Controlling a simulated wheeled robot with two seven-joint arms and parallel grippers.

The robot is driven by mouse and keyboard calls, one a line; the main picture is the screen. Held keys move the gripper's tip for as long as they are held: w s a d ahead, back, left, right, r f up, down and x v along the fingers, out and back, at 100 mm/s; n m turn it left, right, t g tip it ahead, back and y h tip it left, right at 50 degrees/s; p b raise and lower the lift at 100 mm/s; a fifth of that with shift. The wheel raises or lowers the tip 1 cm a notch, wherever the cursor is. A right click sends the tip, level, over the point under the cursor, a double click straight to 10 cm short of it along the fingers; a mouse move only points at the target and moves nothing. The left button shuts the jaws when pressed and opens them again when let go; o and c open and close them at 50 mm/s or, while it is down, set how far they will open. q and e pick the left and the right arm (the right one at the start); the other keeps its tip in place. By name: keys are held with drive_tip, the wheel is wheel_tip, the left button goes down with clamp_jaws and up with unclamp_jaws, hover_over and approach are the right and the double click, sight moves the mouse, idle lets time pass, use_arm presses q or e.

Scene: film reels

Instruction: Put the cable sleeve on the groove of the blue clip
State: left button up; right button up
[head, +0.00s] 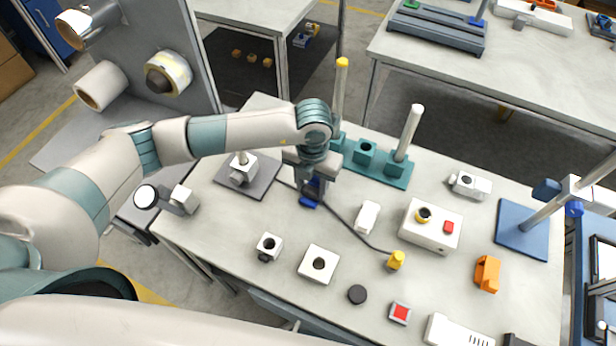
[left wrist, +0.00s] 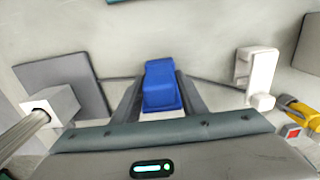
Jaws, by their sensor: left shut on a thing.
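A blue piece (head: 309,202), by its colour the blue clip, is at the middle left of the table, mostly covered by my left gripper (head: 312,184). In the left wrist view the blue clip (left wrist: 161,90) fills the gap between the fingers of my left gripper (left wrist: 160,100), which is shut on it. A dark cable (head: 345,226) runs from the fingers to a yellow end piece (head: 396,260). It also shows on both sides of the fingers in the left wrist view (left wrist: 212,84). I cannot make out the cable sleeve or the groove. My right gripper is not in view.
A grey plate with a white block (head: 243,175) stands left of the gripper, and a teal base with posts (head: 380,168) behind. A white block (head: 367,217) lies to the right. White boxes (head: 319,263) and a black disc (head: 357,294) stand nearer the front edge.

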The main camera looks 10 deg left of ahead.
sight(312, 191)
use_arm(q)
drive_tip(key=shift+s+d, duration=0.15)
drive_tip(key=shift+s, duration=0.05)
drive_tip(key=shift+f, duration=0.1)
drive_tip(key=o, duration=0.8)
drive_tip(key=shift+c, duration=0.2)
drive_tip(key=o, duration=0.3)
drive_tip(key=shift+r+b, duration=0.35)
drive_tip(key=shift+r, duration=0.35)
wheel_tip(312, 191, up, 11)
drive_tip(key=b, duration=0.3)
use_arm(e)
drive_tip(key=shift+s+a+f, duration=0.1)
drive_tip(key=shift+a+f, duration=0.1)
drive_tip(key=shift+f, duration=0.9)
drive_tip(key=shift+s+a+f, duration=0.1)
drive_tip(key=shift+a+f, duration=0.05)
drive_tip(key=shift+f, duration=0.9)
